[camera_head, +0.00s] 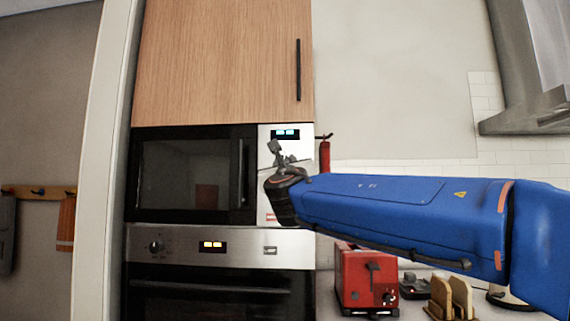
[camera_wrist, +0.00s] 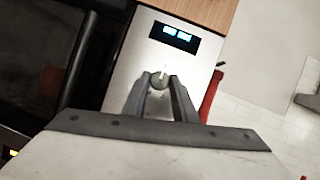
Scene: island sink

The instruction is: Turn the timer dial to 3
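The microwave (camera_head: 195,175) is built in under a wooden cabinet. Its light control panel (camera_head: 268,215) has a lit display, and the display also shows in the wrist view (camera_wrist: 174,37). A small round grey dial (camera_wrist: 160,80) with a pale mark near its top sits below the display. My gripper (camera_head: 278,152) is at this panel, its fingers pointing to it. In the wrist view its fingertips (camera_wrist: 160,77) stand on either side of the dial, with narrow gaps seeming to show. Contact with the dial is unclear. My gripper hides the dial in the head view.
An oven (camera_head: 215,265) with a knob (camera_head: 155,246) and lit display is below the microwave. A red object (camera_head: 324,156) hangs just right of the panel. A red toaster (camera_head: 367,277) and wooden pieces (camera_head: 450,297) stand on the counter under my arm.

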